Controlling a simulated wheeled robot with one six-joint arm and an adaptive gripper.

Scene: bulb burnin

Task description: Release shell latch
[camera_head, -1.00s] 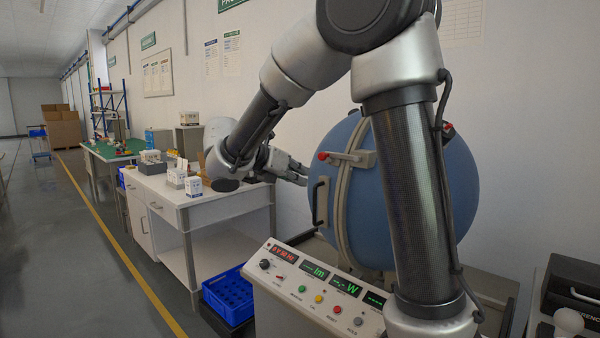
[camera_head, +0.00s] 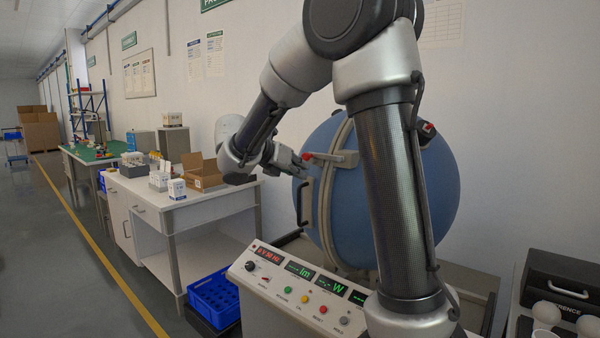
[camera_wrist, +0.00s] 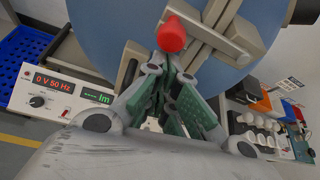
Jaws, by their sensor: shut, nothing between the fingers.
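The blue round shell (camera_head: 330,150) stands at the centre right with a pale band down its front, and my arm covers part of it. The latch (camera_head: 335,157) is a beige lever across the band with a red knob (camera_head: 307,156) at its left end. In the wrist view the red knob (camera_wrist: 171,35) is just beyond my fingertips. A dark handle (camera_head: 306,203) sits on the shell below the latch. My gripper (camera_head: 300,163) is shut and empty, with its tips close to the knob; I cannot tell whether they touch. It also shows in the wrist view (camera_wrist: 168,70).
A control panel (camera_head: 300,290) with lit displays and coloured buttons stands in front of the shell. A white bench (camera_head: 215,198) with boxes is at the left. A blue crate (camera_head: 215,297) sits low beside the panel. White bulbs (camera_head: 546,314) are at the lower right.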

